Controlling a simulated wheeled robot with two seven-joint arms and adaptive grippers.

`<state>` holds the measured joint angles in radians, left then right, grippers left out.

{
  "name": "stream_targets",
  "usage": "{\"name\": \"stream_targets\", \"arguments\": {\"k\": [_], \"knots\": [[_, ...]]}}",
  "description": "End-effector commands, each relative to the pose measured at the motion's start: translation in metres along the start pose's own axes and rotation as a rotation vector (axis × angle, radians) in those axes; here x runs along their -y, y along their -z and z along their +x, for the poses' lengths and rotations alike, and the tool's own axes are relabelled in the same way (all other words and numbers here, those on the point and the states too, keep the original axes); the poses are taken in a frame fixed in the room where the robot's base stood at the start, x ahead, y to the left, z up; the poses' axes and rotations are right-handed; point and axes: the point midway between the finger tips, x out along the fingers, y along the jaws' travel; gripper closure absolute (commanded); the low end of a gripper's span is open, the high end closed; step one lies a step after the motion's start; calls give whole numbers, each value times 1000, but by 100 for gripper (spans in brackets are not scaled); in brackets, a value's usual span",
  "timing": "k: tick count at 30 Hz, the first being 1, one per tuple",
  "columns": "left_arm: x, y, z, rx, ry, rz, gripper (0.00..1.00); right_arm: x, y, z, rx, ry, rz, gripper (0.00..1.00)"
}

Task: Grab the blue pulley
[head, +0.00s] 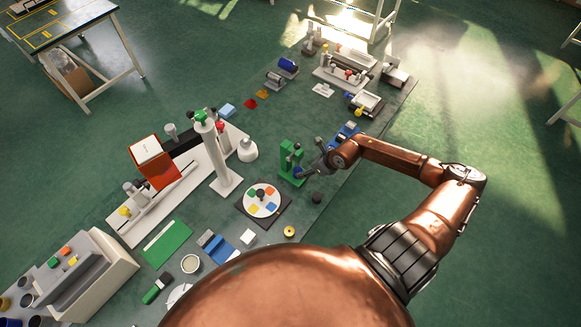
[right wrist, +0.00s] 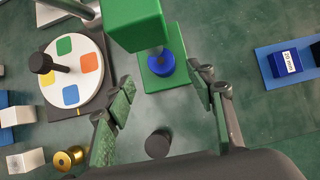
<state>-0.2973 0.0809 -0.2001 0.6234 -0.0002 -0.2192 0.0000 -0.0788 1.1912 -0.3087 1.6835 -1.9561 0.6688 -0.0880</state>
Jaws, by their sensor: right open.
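The blue pulley (right wrist: 166,63) sits low on a green stand (right wrist: 158,25) in the right wrist view, partly hidden under the stand's overhanging green block. In the head view the green stand (head: 288,160) is near the right edge of the long table, and the pulley is a small blue spot (head: 298,171) at its foot. My right gripper (head: 308,170) is beside the stand, and in the right wrist view its fingers (right wrist: 162,105) are wide apart with nothing between them. The pulley lies just beyond the fingertips, apart from them. My left gripper is not in view.
A white disc with coloured squares (right wrist: 88,78) and a dark knob stands left of the fingers. A dark round piece (right wrist: 158,143) lies below them, and a gold ring (right wrist: 68,159) at lower left. A blue labelled block (right wrist: 290,64) is at right.

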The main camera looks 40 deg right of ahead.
Motion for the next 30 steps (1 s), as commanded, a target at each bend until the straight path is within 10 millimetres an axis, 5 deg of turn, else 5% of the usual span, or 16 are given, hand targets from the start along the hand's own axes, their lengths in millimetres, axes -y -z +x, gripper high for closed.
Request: {"name": "stream_targets", "arguments": {"k": [18, 26, 30], "knots": [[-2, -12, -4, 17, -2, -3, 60, -4, -10, 78, -8, -6, -21, 50], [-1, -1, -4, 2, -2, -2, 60, -3, -9, 82, -7, -5, -23, 50], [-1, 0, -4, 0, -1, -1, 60, -3, -9, 81, -7, -5, -22, 57]]}}
